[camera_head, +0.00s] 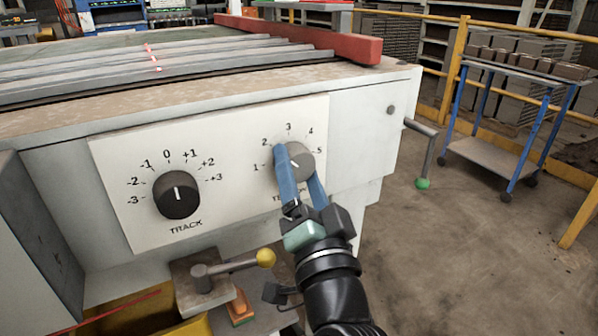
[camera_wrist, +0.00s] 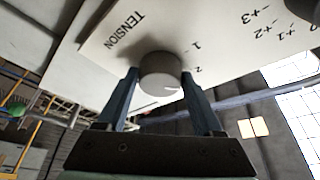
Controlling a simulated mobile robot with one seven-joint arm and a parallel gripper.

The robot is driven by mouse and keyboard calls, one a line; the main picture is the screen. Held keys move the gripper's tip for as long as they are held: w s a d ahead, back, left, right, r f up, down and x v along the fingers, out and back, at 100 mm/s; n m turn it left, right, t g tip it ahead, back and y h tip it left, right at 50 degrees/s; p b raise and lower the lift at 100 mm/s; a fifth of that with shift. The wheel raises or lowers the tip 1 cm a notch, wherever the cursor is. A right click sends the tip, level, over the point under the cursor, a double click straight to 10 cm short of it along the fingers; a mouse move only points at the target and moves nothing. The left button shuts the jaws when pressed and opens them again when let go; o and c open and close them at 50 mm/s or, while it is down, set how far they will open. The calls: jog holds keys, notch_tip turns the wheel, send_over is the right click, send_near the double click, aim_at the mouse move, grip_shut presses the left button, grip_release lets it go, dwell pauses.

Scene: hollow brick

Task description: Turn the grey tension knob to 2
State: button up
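The grey tension knob (camera_head: 301,160) sits on the white panel under a dial numbered 1 to 5. In the wrist view the fingertips (camera_wrist: 160,76) lie against the knob's two sides, with no clear gap. The left finger partly covers the knob's left side in the head view.
A black track knob (camera_head: 177,194) sits at left on the same panel, pointing near 0. A yellow-tipped lever (camera_head: 232,268) stands below the panel, left of my arm. A green-tipped crank (camera_head: 424,155) hangs at right. Open floor and a blue-legged cart (camera_head: 510,125) lie beyond.

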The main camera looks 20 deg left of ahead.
jog(key=o, duration=0.3)
jog(key=shift+o, duration=0.2)
jog(key=b+v, duration=0.1)
jog(key=v, duration=1.2)
jog(key=s+d+r+n+t+h, duration=0.1)
jog(key=d+r+t+h, duration=0.25)
jog(key=r, duration=0.55)
jog(key=d+r+n+t+h, duration=0.1)
jog(key=d+r+t+h, duration=0.3)
jog(key=r, duration=0.6)
jog(key=s+d+r+t+h, duration=0.1)
jog(key=d+r+t+h, duration=0.15)
jog(key=r+h, duration=0.45)
notch_tip(320, 180, up, 36)
jog(key=y+p, duration=0.2)
jog(key=p, duration=3.2)
jog(key=shift+a+r, duration=0.25)
